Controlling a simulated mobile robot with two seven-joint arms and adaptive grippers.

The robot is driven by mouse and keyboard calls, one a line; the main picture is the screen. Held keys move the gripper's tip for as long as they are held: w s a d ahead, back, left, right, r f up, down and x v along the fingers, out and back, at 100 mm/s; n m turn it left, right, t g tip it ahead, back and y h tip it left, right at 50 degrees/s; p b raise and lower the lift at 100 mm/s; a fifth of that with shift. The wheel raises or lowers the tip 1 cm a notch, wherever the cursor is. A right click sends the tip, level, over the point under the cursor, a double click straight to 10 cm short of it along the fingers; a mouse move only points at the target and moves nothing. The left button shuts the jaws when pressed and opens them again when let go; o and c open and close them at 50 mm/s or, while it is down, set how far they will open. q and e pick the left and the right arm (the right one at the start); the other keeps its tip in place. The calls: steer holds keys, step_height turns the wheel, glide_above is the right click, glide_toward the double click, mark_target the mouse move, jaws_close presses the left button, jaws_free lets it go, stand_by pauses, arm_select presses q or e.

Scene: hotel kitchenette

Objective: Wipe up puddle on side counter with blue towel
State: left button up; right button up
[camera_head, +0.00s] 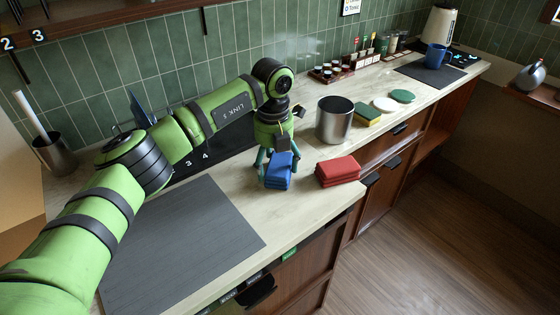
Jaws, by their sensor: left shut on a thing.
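The folded blue towel (278,171) is near the middle of the counter (310,195). My left gripper (271,160) reaches down over it and is shut on it, its fingers partly hidden behind the towel. Whether the towel touches the counter is hard to tell. A folded red towel (338,171) lies just right of the blue one, apart from it. No puddle can be made out clearly. My right gripper is not in view.
A steel canister (334,120) stands behind the red towel, with a sponge (368,113) and round white (385,105) and green discs (402,96) beyond. A dark mat (180,245) covers the near counter. A blue mug (436,56) and kettle (441,24) stand far right.

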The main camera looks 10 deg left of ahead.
arm_select(q)
steer(key=shift+s+a+p, duration=0.1)
steer(key=shift+s+a, duration=0.75)
steer(key=shift+s, duration=0.2)
steer(key=shift+s+a+p, duration=0.15)
steer(key=shift+s+a, duration=0.7)
steer(key=shift+s, duration=0.25)
steer(key=shift+s+a+p, duration=0.1)
steer(key=shift+s+a, duration=0.75)
steer(key=shift+s, duration=0.2)
steer(key=shift+d, duration=0.1)
steer(key=shift+r, duration=0.15)
steer(key=shift+r+p, duration=1.8)
steer(key=shift+r, duration=1.1)
steer(key=shift+w, duration=0.1)
step_height(320, 180, up, 3)
steer(key=shift+p, duration=0.85)
